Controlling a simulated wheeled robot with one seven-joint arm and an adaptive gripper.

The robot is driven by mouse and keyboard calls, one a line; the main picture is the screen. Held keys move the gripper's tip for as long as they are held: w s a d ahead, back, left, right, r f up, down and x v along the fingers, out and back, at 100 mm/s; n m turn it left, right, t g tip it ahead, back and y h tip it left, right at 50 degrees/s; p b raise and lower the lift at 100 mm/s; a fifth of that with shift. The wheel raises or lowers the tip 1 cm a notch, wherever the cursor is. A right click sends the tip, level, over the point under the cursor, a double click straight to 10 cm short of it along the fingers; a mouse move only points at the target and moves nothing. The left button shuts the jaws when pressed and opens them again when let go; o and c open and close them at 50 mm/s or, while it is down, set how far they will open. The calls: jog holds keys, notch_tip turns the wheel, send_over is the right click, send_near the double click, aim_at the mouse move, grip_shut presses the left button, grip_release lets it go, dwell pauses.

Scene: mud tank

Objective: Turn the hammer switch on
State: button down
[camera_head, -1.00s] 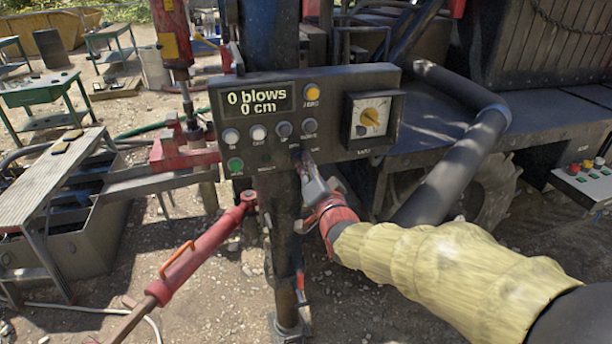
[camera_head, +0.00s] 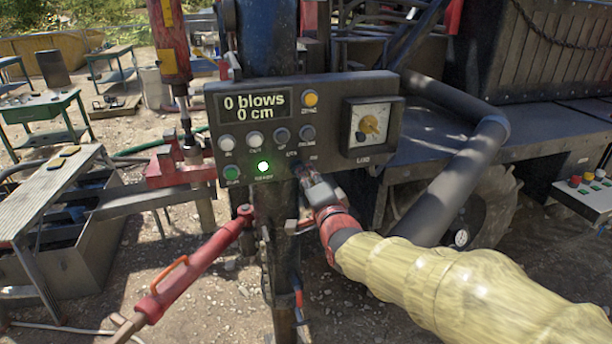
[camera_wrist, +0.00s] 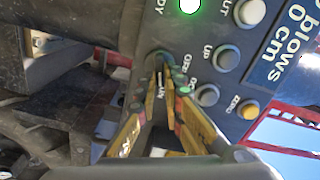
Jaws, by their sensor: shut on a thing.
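The dark control panel (camera_head: 225,152) carries a display reading "0 blows 0 cm", several round buttons and a gauge. A green lamp (camera_head: 263,167) on its lower edge is lit brightly, and it also glows in the wrist view (camera_wrist: 190,5). My gripper (camera_head: 306,172) reaches the panel's lower edge, right of the lamp. In the wrist view my gripper (camera_wrist: 166,68) has its yellow fingers closed together at the panel face, near the OFF/ON lettering. The hammer switch between the fingertips is mostly hidden by them.
A thick black pipe (camera_head: 455,180) runs close behind my arm. A red cylinder with an orange handle (camera_head: 190,270) slants at lower left. The wooden bench (camera_head: 50,185) stands farther left.

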jog(key=shift+f, duration=0.1)
jog(key=c, duration=1.9)
grip_release()
jog(key=shift+s, duration=0.15)
jog(key=v, duration=1.1)
jog(key=shift+s+d, duration=0.2)
jog(key=shift+s, duration=0.15)
